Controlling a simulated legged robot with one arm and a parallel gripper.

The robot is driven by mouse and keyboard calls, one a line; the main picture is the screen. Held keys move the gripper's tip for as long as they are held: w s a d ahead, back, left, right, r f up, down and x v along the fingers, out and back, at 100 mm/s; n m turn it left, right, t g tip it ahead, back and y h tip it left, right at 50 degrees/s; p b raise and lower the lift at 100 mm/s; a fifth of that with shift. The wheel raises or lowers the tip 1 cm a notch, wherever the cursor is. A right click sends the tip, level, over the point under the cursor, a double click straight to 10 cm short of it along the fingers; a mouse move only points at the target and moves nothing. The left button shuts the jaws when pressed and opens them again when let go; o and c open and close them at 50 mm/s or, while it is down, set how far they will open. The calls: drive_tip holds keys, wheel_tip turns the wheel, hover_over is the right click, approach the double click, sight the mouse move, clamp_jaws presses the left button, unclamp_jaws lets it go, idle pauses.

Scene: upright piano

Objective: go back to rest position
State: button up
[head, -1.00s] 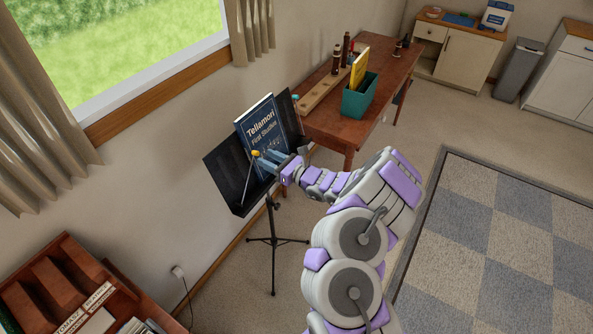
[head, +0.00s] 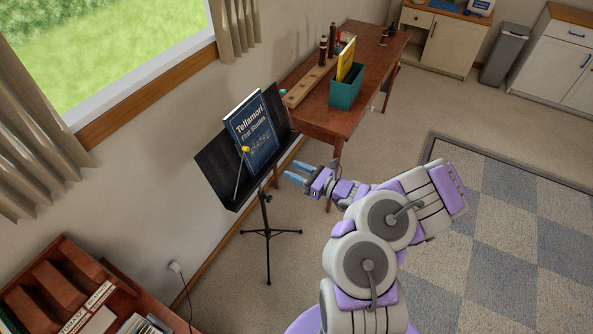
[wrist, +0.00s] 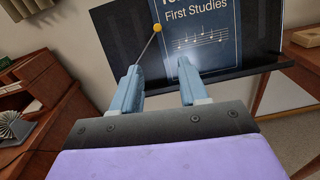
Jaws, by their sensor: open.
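My gripper (head: 297,174) is open and empty, in the air to the right of the music stand and apart from it. In the wrist view my gripper (wrist: 160,85) shows both blue fingers spread, pointing toward the stand. The black music stand (head: 217,167) stands on its tripod near the wall; its desk also shows in the wrist view (wrist: 120,35). A dark blue book, "Tellamori First Studies" (head: 252,132), leans upright on the stand. A thin rod with a yellow ball tip (head: 245,150) rests at the book's left side, and its ball shows in the wrist view (wrist: 158,28).
A wooden table (head: 372,62) behind the stand holds a teal box (head: 346,94) with a yellow book and a wooden rack. A shelf unit (head: 60,285) is at the lower left. Checkered carpet (head: 500,235) lies open on the right.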

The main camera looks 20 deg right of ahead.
idle(0.3)
drive_tip(key=s+a+r+n+g+y, duration=0.2)
drive_tip(key=a+r+n+g+y, duration=0.45)
drive_tip(key=a+r+n, duration=0.6)
drive_tip(key=s+a+r+n+g+h, duration=0.2)
drive_tip(key=s+a+r+n+g, duration=0.3)
drive_tip(key=s+a, duration=0.25)
drive_tip(key=s+a+r+n+g+h, duration=0.2)
drive_tip(key=s+a+r+n+g, duration=0.25)
drive_tip(key=s+a+g, duration=0.35)
drive_tip(key=s+d+f+n+t+h, duration=0.1)
drive_tip(key=s+d+n+h, duration=0.25)
drive_tip(key=s, duration=0.45)
drive_tip(key=s+d+f+n+h, duration=0.1)
drive_tip(key=s+d+n+h, duration=0.2)
drive_tip(key=s, duration=0.4)
drive_tip(key=s+d+n+t+h, duration=0.1)
drive_tip(key=s+d+t+h, duration=0.1)
drive_tip(key=s+d+h, duration=0.4)
drive_tip(key=shift+s+d+r, duration=0.15)
drive_tip(key=shift+d+r, duration=0.15)
drive_tip(key=shift+d, duration=0.85)
